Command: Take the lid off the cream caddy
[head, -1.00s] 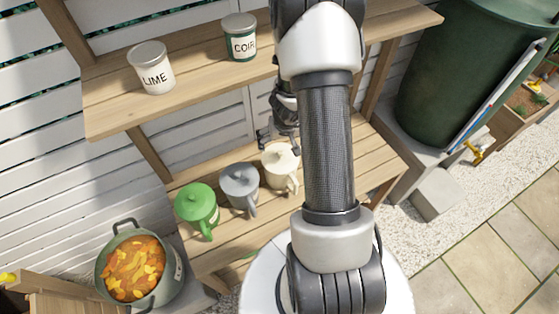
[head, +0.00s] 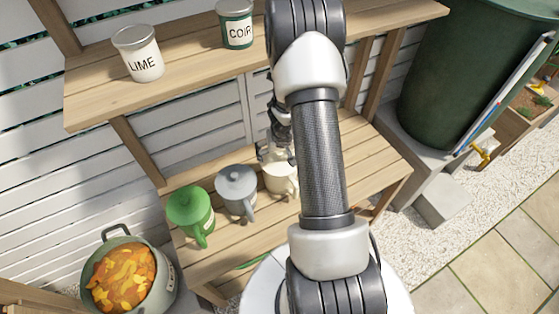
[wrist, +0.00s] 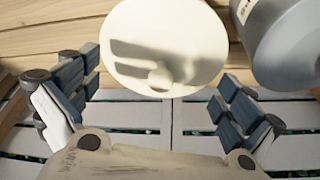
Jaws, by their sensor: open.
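The cream caddy (head: 281,181) stands upright on the lower wooden shelf, at the right end of a row of three lidded, handled caddies. Its round cream lid (wrist: 165,40) with a small knob (wrist: 160,78) is on it and faces the wrist camera. My gripper (head: 274,152) is just above the caddy and partly hides its lid in the head view. In the wrist view my gripper (wrist: 158,85) is open and empty, with one finger to each side of the knob. I cannot tell how high the fingertips are above the lid.
The grey caddy (head: 236,190) stands close beside the cream one, and shows at upper right in the wrist view (wrist: 295,45). The green caddy (head: 190,210) is further left. LIME (head: 138,55) and COIR (head: 236,24) tins stand on the upper shelf (head: 190,68). A leaf-filled pot (head: 165,290) is lower left.

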